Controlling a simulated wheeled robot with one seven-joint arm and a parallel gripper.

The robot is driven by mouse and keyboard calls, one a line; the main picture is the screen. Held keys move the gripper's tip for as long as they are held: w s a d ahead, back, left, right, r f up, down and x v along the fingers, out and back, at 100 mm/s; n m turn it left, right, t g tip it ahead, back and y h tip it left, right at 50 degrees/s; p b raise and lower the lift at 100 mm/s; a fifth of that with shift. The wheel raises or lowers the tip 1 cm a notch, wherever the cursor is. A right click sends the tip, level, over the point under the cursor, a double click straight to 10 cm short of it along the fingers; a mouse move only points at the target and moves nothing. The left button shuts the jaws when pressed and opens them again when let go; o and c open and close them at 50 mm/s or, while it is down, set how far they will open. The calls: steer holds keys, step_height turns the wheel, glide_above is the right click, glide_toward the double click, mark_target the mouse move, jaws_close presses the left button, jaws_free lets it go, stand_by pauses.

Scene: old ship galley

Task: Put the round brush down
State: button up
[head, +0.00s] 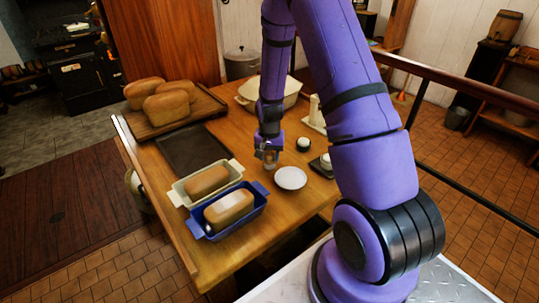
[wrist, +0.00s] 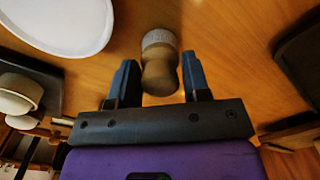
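The round brush (wrist: 160,62) has a brown turned wooden handle and a grey bristle end. In the wrist view it lies between the two dark fingers of my gripper (wrist: 160,82), with the handle towards the palm and the bristles pointing away. In the head view my gripper (head: 268,153) points down over the wooden table (head: 240,250), just left of and behind a white plate (head: 291,178). The brush shows only small there; whether it touches the table is hard to tell.
A cream loaf pan (head: 180,192) and a blue loaf pan (head: 262,205), both with bread, stand to the left. Behind are a dark tray (head: 190,150), loaves on a board (head: 200,110) and a cream dish (head: 290,98). A small dark-and-white round item (head: 303,144) stands right of my gripper.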

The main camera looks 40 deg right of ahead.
steer(key=shift+o, duration=0.8)
